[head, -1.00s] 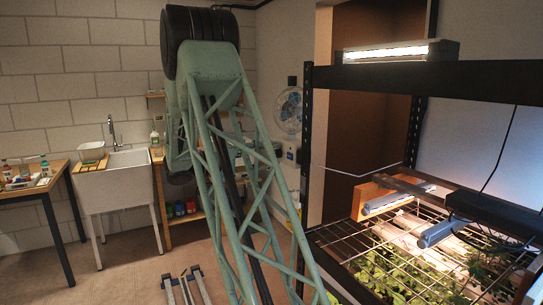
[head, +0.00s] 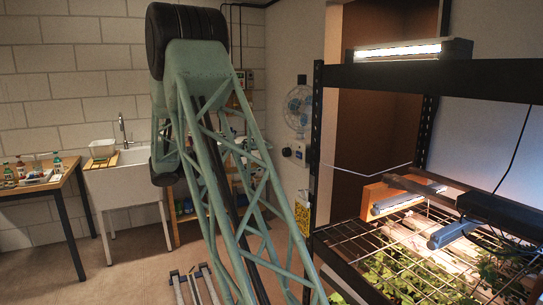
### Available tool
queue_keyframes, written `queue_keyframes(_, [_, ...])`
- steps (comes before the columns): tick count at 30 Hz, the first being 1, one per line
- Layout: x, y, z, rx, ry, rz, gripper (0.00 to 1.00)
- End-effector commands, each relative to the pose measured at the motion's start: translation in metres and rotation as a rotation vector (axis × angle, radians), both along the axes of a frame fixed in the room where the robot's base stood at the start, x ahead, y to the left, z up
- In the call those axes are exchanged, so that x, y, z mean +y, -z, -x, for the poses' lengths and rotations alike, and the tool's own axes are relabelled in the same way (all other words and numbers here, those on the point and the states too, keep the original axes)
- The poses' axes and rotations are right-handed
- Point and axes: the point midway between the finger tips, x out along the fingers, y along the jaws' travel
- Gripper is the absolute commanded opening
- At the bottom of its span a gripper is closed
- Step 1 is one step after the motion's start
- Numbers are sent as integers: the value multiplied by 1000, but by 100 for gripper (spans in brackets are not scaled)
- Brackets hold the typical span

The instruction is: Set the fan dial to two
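A blue-bladed fan (head: 298,108) is mounted on the wall in the head view, left of the rack's black post. Below it on the same wall is a small pale box with a round dark dial (head: 287,151). The dial is too small for its setting to be read. My green lattice arm fills the middle of the view, left of the fan and the dial. My gripper does not show, so its distance from the dial cannot be seen.
The black seedling rack (head: 318,150) with lamps and wire shelf stands on the right. A white sink (head: 125,190) and a wooden table (head: 50,187) with bottles are at left. A yellow sign (head: 302,214) hangs beside the rack post.

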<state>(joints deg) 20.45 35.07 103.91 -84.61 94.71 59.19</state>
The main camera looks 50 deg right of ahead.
Motion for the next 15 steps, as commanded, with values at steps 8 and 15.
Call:
queue_keyframes(8, [29,0,-16,0,-1,0,33])
queue_keyframes(15, [40,0,-21,0,0,-1,33])
